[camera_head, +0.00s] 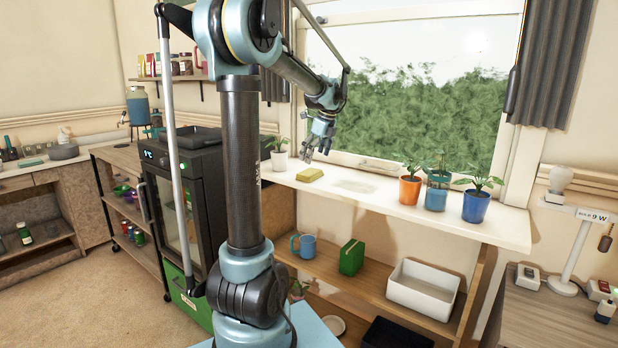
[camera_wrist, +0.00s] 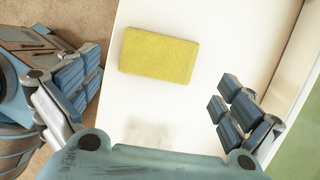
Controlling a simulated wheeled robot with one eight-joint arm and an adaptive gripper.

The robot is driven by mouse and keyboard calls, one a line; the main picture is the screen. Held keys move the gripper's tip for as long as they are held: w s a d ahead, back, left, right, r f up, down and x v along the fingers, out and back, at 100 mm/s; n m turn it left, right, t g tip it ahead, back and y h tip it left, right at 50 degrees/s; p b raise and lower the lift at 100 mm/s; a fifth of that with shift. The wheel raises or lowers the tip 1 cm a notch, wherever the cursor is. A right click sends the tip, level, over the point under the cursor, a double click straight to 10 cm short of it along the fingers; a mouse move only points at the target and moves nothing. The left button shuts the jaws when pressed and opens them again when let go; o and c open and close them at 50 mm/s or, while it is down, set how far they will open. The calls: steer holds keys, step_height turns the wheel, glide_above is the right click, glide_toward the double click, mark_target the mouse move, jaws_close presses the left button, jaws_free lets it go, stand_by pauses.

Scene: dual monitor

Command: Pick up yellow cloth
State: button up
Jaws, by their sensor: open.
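The yellow cloth (camera_head: 309,175) is a flat, folded rectangular pad lying on the white windowsill shelf (camera_head: 400,205), left of its middle. In the wrist view the cloth (camera_wrist: 159,54) lies on the white surface near the top centre, fully visible. My gripper (camera_head: 318,143) is above the sill, a little right of the cloth in the head view. Its fingers are spread open and empty. In the wrist view the gripper (camera_wrist: 158,98) shows blue fingers at the left and right, with the cloth ahead of them and apart from them.
A white-potted plant (camera_head: 279,156) stands left of the cloth. Orange (camera_head: 409,189) and blue (camera_head: 475,205) pots stand further right on the sill. The window (camera_head: 430,90) is behind. A blue mug (camera_head: 305,246), green box (camera_head: 351,257) and white bin (camera_head: 423,288) sit on the shelf below.

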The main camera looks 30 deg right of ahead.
mark_target(310, 171)
steer(key=shift+x, duration=3.05)
steer(key=c, duration=0.7)
